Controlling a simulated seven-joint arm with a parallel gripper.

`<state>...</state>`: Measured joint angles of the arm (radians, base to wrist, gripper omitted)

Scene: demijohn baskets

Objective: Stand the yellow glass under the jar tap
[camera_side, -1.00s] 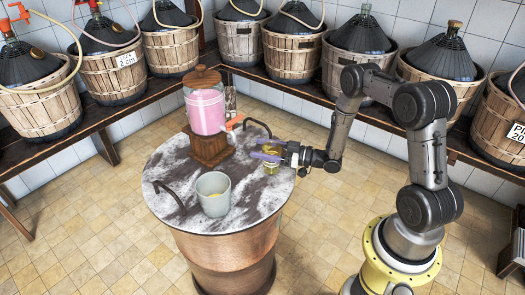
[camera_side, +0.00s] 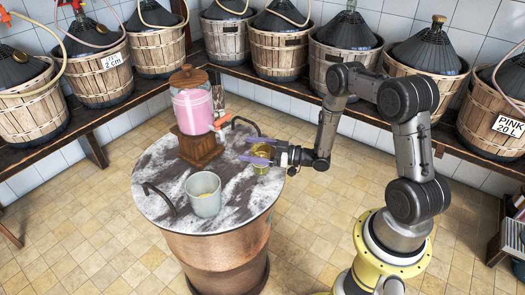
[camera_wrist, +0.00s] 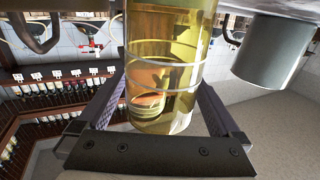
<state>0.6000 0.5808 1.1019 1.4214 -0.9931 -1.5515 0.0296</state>
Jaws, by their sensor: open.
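The yellow glass (camera_side: 262,168) stands upright near the right edge of the round marble-topped table. My gripper (camera_side: 257,151) is level with its upper part, one finger on each side. In the wrist view the clear yellow glass (camera_wrist: 165,60) fills the space between my open fingers (camera_wrist: 158,112), and its end runs out of the frame. I cannot tell whether a finger touches it. The jar (camera_side: 193,110) of pink liquid stands on a wooden block (camera_side: 198,148) to the left and behind. Its orange-handled tap (camera_side: 222,121) points right, and the marble under it looks bare.
Dark curved handles rise from the tabletop (camera_side: 160,205), one at the left and one behind my gripper (camera_side: 246,122). Demijohns in wooden baskets line a bench (camera_side: 290,88) along the walls.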

